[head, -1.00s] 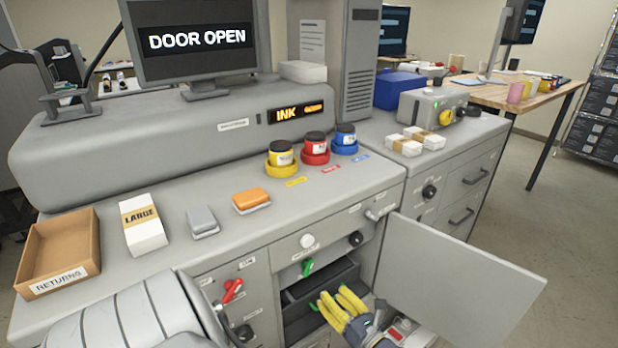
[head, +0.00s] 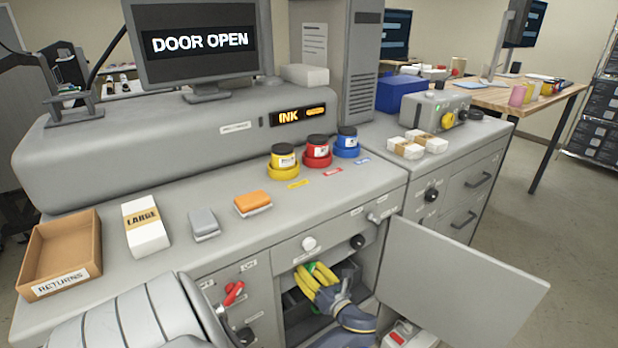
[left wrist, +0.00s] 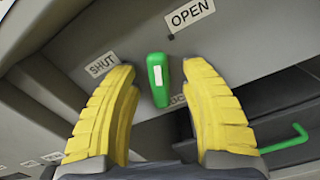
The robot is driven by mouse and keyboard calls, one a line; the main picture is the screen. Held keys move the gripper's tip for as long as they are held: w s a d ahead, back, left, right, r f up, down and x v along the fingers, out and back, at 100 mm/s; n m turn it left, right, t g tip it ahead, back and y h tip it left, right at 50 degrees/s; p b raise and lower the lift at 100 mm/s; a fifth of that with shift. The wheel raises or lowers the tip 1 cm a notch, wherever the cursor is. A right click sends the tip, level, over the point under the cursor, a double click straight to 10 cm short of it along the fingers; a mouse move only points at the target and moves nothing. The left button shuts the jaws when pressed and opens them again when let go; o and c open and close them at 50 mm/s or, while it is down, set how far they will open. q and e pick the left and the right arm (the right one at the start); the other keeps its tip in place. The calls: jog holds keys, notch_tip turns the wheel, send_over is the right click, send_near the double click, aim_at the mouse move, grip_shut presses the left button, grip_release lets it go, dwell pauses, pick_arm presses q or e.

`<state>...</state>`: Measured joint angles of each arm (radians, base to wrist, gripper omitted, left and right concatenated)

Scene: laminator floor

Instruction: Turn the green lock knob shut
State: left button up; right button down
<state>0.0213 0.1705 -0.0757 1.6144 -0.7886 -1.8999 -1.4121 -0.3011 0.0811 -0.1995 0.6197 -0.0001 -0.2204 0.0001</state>
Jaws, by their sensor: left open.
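The green lock knob (left wrist: 158,80) has a white mark and stands nearly upright in the left wrist view. It is between a SHUT label (left wrist: 102,64) at its left and an OPEN label (left wrist: 192,13) at its upper right. My left gripper (left wrist: 165,85) is open, with one yellow finger on each side of the knob; I cannot tell whether either touches it. In the head view my left gripper (head: 314,276) is at the open cabinet bay and hides most of the knob. My right gripper is not in view.
The open cabinet door (head: 460,283) stands to the right of my arm. A drawer or tray with a green handle (left wrist: 287,142) is inside the bay. A red knob (head: 233,292) is on the panel to the left. The screen (head: 200,40) reads DOOR OPEN.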

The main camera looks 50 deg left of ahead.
pick_arm(q)
jog(key=shift+a, duration=0.1)
grip_shut()
dwell(0.4)
jog(key=shift+n, duration=0.3)
jog(key=n, duration=0.5)
jog(key=shift+n, duration=0.4)
jog(key=n, duration=0.3)
jog(key=shift+w+n, duration=0.1)
jog(key=shift+n, duration=1.9)
